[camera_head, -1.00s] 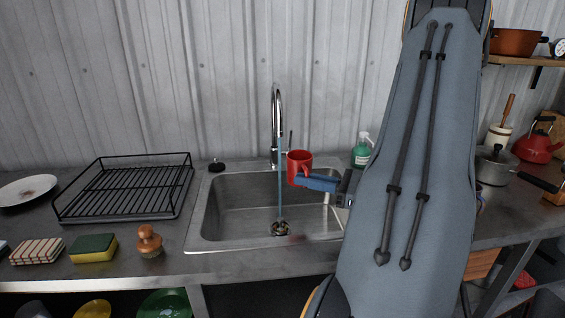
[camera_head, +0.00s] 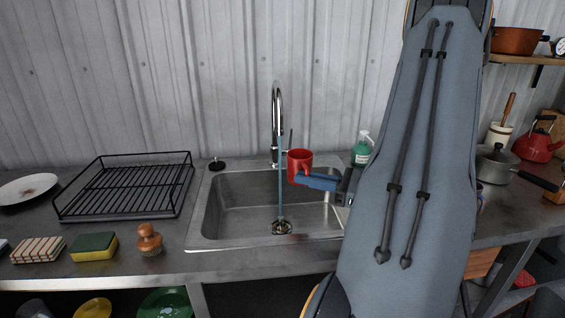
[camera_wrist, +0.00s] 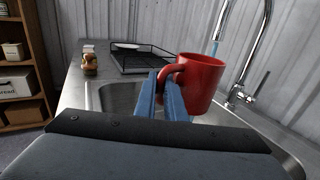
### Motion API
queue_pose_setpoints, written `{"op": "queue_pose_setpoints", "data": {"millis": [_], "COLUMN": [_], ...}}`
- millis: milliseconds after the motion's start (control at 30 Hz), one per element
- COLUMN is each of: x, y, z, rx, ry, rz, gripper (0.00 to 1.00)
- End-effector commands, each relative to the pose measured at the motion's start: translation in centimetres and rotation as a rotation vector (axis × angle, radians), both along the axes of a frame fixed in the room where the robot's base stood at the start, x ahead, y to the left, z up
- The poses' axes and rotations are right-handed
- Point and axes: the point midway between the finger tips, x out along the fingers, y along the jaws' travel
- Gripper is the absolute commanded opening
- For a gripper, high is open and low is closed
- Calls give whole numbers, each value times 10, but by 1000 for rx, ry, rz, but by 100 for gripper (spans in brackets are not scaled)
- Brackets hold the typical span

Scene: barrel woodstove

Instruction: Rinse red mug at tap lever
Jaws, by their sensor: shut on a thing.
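The red mug (camera_head: 300,162) is held upright above the right part of the sink basin, just right of the water stream. My gripper (camera_head: 297,179) is shut on the mug; in the wrist view its blue fingers (camera_wrist: 160,92) close on the handle of the mug (camera_wrist: 200,84). The chrome tap (camera_head: 277,110) stands behind the sink, and a thin blue stream (camera_head: 280,185) falls from it to the drain. The tap lever (camera_head: 290,139) shows beside the tap, behind the mug. In the head view the mug and the stream look slightly apart.
The steel sink (camera_head: 215,200) lies below the mug. A black dish rack (camera_head: 125,188) stands to its left, with a yellow-green sponge (camera_head: 94,247) and a wooden brush (camera_head: 149,240) in front. A green soap bottle (camera_head: 361,152) stands behind the sink's right end.

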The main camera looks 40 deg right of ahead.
Motion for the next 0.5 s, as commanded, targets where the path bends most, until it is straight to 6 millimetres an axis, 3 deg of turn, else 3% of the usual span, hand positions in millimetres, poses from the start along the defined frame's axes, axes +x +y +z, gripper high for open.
{"op": "queue_pose_setpoints", "data": {"millis": [500], "x": [-11], "y": [0], "z": [11], "rx": [0], "ry": [-1], "rz": [0], "gripper": [0]}}
